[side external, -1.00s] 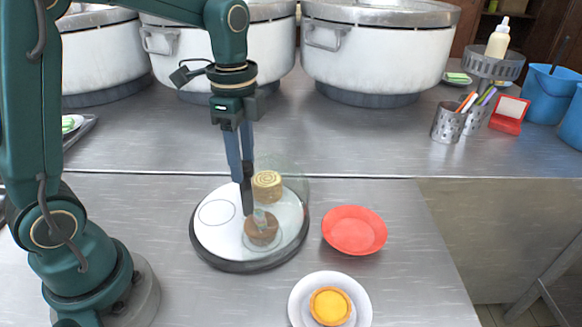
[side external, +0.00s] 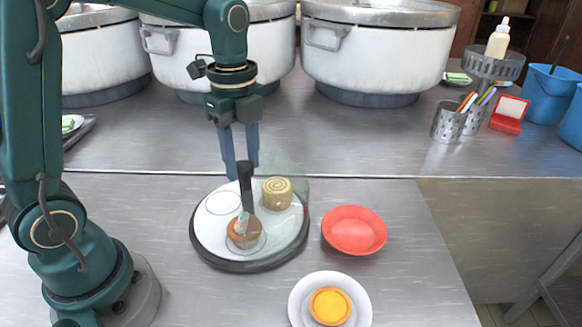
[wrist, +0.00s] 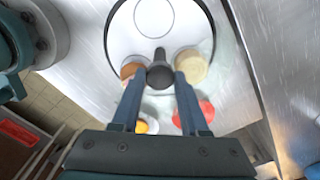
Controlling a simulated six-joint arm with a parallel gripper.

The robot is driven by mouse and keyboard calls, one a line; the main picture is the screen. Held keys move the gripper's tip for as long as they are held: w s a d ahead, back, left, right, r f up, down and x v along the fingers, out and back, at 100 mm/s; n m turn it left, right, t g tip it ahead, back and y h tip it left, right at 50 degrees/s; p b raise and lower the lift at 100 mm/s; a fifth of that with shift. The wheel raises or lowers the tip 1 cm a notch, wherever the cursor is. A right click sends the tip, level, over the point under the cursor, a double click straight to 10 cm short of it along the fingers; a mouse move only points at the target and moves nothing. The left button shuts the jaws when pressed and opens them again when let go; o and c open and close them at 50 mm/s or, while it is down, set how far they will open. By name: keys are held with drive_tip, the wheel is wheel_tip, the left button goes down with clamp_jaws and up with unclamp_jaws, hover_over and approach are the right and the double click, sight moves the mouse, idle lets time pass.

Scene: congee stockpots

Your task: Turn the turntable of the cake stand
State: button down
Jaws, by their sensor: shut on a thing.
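The cake stand's white round turntable (side external: 212,229) with a dark rim sits on the steel counter in front of my arm. A swirl roll cake (side external: 277,193) and a small brown cake (side external: 243,232) stand on it, with an empty outlined circle at the back left. A clear cover (side external: 295,185) shows faintly over its right side. A dark upright handle (side external: 246,195) rises near the middle. My gripper (side external: 243,173) points down and is shut on this handle. In the wrist view the handle's round top (wrist: 160,75) sits between my fingertips. The handle's foot is hard to make out.
A red plate (side external: 354,230) lies close to the right of the stand. A white plate (side external: 361,285) with a yellow tart (side external: 330,306) is at the front. Large stockpots (side external: 375,60) stand behind. Cups of pens (side external: 449,122) are at the back right.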

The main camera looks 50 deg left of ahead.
drive_tip(key=shift+m, duration=0.4)
idle(0.3)
drive_tip(key=shift+c, duration=2.1)
unclamp_jaws()
drive_tip(key=shift+r, duration=0.15)
drive_tip(key=shift+r, duration=2.5)
